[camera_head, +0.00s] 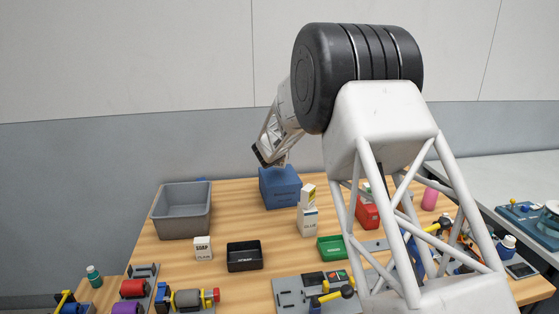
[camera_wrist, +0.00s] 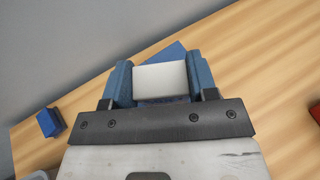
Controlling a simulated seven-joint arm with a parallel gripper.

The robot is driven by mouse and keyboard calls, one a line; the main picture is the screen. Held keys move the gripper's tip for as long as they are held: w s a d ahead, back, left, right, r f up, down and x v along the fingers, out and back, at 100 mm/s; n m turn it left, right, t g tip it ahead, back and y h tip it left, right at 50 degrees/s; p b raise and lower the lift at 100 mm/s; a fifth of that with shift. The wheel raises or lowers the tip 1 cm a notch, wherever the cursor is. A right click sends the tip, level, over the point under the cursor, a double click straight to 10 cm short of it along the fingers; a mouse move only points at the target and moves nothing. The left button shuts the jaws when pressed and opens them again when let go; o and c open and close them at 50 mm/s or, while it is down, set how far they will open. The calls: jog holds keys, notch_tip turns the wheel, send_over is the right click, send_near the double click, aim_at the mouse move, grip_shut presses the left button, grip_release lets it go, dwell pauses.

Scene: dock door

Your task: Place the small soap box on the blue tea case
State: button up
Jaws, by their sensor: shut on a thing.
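My gripper (camera_wrist: 160,80) is shut on a small white box (camera_wrist: 160,77), seen between its two blue fingers in the wrist view. I take it for the small soap box; no label shows. The blue tea case (camera_head: 281,190) stands on the table in the head view, with my gripper (camera_head: 268,156) just above it. A blue surface, likely the case (camera_wrist: 170,52), shows behind and below the held box in the wrist view. I cannot tell whether box and case touch. Another white box marked SOAP (camera_head: 203,248) stands on the table.
A grey bin (camera_head: 182,212) stands left of the blue case. A white carton stack (camera_head: 307,212) stands close at its right front. A black tray (camera_head: 244,256) and green tray (camera_head: 331,248) lie nearer. A small blue block (camera_wrist: 50,122) shows at left in the wrist view.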

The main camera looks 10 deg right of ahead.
jog(key=shift+f, duration=0.1)
dwell(0.3)
jog(key=shift+f, duration=1.65)
jog(key=shift+f, duration=0.15)
jog(key=o, duration=1)
jog(key=shift+c, duration=0.2)
jog(key=shift+r, duration=0.2)
jog(key=shift+s+a+r, duration=0.2)
jog(key=shift+s, duration=0.25)
jog(key=v, duration=1)
jog(key=shift+s+a, duration=0.2)
jog(key=shift+s, duration=0.15)
jog(key=shift+r, duration=0.15)
